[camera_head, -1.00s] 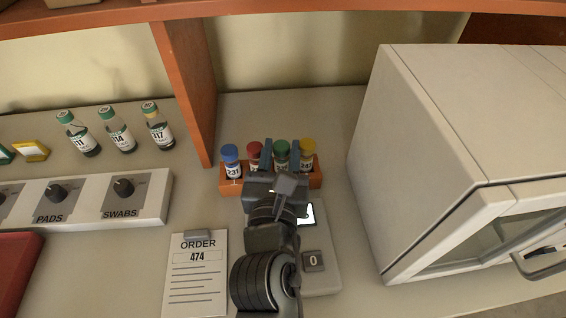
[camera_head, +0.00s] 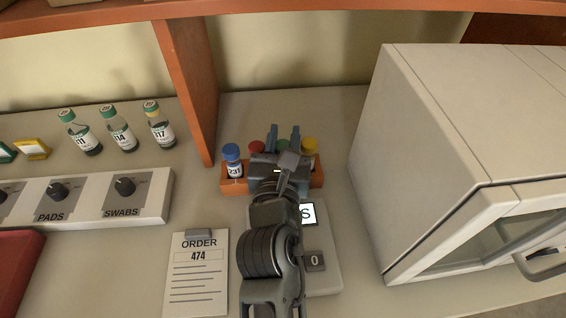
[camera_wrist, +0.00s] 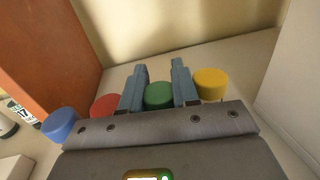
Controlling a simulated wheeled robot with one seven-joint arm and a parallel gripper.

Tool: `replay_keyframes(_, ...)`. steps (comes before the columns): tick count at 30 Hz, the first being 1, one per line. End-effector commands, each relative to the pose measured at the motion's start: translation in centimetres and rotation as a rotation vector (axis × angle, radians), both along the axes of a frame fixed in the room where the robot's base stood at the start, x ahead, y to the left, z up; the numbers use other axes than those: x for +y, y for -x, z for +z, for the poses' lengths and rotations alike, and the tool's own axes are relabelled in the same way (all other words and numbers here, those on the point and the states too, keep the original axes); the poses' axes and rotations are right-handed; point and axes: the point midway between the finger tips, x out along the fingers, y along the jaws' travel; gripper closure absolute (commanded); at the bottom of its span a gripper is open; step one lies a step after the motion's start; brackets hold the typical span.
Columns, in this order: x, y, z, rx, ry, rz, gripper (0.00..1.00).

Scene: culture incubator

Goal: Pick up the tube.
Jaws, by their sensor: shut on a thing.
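A rack (camera_head: 233,184) on the counter holds a row of capped tubes. The blue-capped tube (camera_head: 232,160) is labelled 231; the red-capped tube (camera_head: 257,147), green-capped tube (camera_head: 284,146) and yellow-capped tube (camera_head: 309,146) stand to its right, their bodies largely hidden by my gripper. My gripper (camera_head: 283,140) is at the rack, shut on the green-capped tube. In the wrist view, the green cap (camera_wrist: 159,95) sits between the two blue-grey fingers, with the red cap (camera_wrist: 106,106) to the left and the yellow cap (camera_wrist: 210,83) to the right.
An order sheet (camera_head: 198,275) reading 474 lies left of my arm. A small device (camera_head: 322,270) sits partly under the arm. A large white incubator (camera_head: 440,150) stands at right, a wooden post (camera_head: 188,90) at left. Several bottles (camera_head: 120,137) and a knob panel (camera_head: 90,205) are further left.

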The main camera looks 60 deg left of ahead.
Motion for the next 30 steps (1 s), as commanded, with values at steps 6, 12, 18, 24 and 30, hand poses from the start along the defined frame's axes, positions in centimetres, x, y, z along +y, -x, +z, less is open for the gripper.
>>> replay_keyframes(6, 0.0, 0.0, -0.1, 0.001, 0.001, 0.000, 1.00)
replay_keyframes(12, 0.0, 0.0, 0.4, 0.001, 0.001, -0.001, 1.00)
replay_keyframes(18, -0.1, -0.1, 2.6, -0.001, -0.003, -0.002, 1.00)
replay_keyframes(24, -1.8, 0.0, 5.3, 0.001, 0.000, -0.005, 1.00)
replay_keyframes(30, -5.6, 0.6, 7.5, 0.002, 0.000, -0.003, 1.00)
